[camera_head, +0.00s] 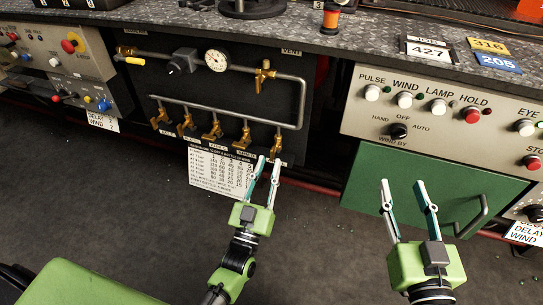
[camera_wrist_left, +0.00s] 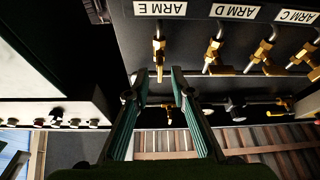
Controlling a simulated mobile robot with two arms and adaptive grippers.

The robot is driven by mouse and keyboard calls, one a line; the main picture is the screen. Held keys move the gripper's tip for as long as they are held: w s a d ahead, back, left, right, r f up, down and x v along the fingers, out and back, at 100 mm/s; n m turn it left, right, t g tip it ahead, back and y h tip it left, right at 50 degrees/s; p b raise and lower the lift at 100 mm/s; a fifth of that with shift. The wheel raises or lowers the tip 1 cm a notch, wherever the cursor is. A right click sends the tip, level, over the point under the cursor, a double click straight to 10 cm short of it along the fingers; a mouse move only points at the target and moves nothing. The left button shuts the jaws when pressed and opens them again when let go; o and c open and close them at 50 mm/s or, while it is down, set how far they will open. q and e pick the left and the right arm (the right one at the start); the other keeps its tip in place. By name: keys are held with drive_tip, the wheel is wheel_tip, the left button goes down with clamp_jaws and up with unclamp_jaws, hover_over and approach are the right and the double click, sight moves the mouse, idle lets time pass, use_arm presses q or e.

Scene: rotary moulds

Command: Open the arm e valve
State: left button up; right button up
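The arm E valve is the brass valve (camera_head: 277,141) at the right end of the lower pipe row on the black panel. In the left wrist view it (camera_wrist_left: 160,48) hangs near the upside-down "ARM E" label (camera_wrist_left: 160,8), its narrow brass end pointing down the picture. My left gripper (camera_head: 270,160) is open, its fingertips just below this valve in the head view. In the wrist view the tips (camera_wrist_left: 159,72) are apart on either side of the valve's lower end; contact cannot be told. My right gripper (camera_head: 403,182) is open and empty before the green panel.
Several similar brass valves (camera_head: 245,137) stand in a row left of arm E. A gauge (camera_head: 216,60) and upper pipe sit above. A printed chart (camera_head: 218,172) hangs below. A control box with buttons (camera_head: 430,110) is to the right.

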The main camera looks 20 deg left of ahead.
use_arm(q)
drive_tip(key=v, duration=0.8)
drive_tip(key=shift+w+r, duration=0.1)
